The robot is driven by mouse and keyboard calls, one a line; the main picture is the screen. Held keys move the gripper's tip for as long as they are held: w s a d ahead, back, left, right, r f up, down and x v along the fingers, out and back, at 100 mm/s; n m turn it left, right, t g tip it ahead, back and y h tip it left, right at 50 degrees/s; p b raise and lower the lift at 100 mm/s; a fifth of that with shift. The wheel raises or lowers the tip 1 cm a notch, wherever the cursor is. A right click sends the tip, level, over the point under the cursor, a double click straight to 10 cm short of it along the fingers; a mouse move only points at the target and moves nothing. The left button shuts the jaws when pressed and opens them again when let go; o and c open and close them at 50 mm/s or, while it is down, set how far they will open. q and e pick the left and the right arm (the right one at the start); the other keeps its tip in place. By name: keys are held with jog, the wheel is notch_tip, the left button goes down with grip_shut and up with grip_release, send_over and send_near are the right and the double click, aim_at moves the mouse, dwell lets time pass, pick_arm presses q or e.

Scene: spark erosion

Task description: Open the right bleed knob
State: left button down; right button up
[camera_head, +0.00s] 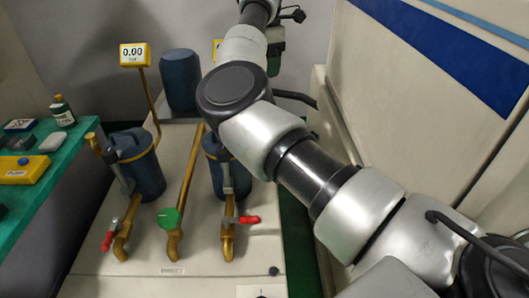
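Two dark blue filter canisters stand on the pale bench, a left one (142,172) and a right one (216,178). My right arm crosses from the lower right to the top edge and hides the top of the right canister. I cannot make out the right bleed knob; that area is covered by the arm. A grey upright fitting (227,177) stands at the front of the right canister. Below it is a brass pipe with a red lever (249,219) pointing right. My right arm runs up to the top edge, and no fingers show. My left gripper is not in view.
A second red lever (108,241) hangs on the left pipe. A green knob (171,217) sits on the middle pipe. A yellow gauge (134,54) reads 0.00. A green table (62,160) with small items is at left. A large pale machine cabinet (400,90) bounds the right.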

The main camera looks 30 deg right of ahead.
notch_tip(320, 180, down, 20)
jog(key=b, duration=0.6)
jog(key=shift+r, duration=0.2)
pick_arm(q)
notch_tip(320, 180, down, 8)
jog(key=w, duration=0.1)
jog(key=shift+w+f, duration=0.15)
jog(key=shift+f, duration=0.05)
pick_arm(e)
jog(key=c, duration=0.9)
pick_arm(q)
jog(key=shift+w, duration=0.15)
